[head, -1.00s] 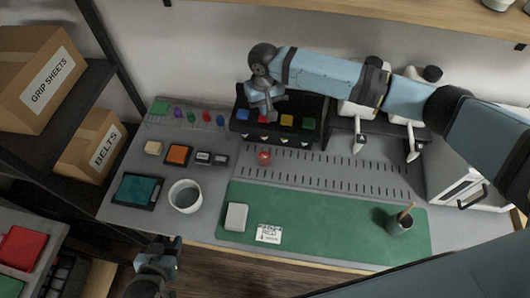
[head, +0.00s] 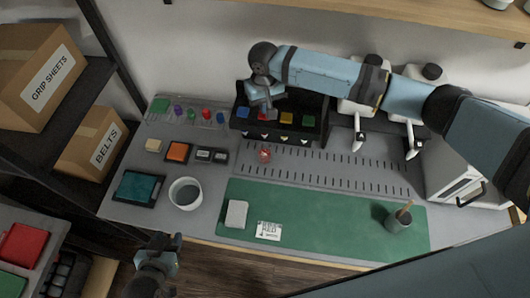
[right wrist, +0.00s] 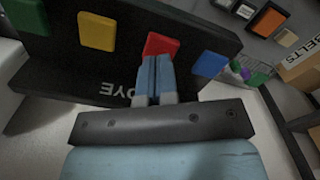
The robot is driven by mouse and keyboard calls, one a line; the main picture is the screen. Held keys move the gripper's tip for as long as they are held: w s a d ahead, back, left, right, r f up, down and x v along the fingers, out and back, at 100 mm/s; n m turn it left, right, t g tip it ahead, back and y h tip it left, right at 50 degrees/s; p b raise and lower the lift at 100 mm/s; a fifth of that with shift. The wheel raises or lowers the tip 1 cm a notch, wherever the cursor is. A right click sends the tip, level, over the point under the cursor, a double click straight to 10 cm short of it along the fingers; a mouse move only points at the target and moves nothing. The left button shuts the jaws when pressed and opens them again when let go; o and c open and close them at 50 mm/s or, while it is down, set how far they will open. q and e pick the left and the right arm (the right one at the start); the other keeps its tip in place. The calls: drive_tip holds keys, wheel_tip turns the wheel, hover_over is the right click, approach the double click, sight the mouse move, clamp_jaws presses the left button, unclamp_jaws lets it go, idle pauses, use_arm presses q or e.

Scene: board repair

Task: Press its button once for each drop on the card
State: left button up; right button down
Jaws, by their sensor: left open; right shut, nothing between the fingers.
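The dye dispenser (head: 243,126) is a black unit at the back of the bench, with blue (head: 243,112), yellow (head: 286,118) and green (head: 308,122) buttons. Its red button (right wrist: 163,44) shows clearly in the right wrist view and is mostly hidden by my gripper in the head view. My right gripper (right wrist: 158,65) is shut and empty, its fingertips at the red button's lower edge; contact is unclear. The white card (head: 269,231) lies on the green mat and seems to read RED; its drop marks are too small to count. My left gripper (head: 161,254) is open, in front of the bench.
A small reddish object (head: 264,155) sits below the dispenser. White dispensers (head: 358,112) stand right of the dye unit. The mat's middle is clear.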

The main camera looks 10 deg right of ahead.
drive_tip(key=shift+f, duration=1.5)
drive_tip(key=shift+s, duration=0.1)
drive_tip(key=shift+r, duration=1.8)
drive_tip(key=shift+f, duration=0.1)
drive_tip(key=shift+f, duration=1.65)
drive_tip(key=shift+r, duration=1.75)
drive_tip(key=shift+f, duration=0.15)
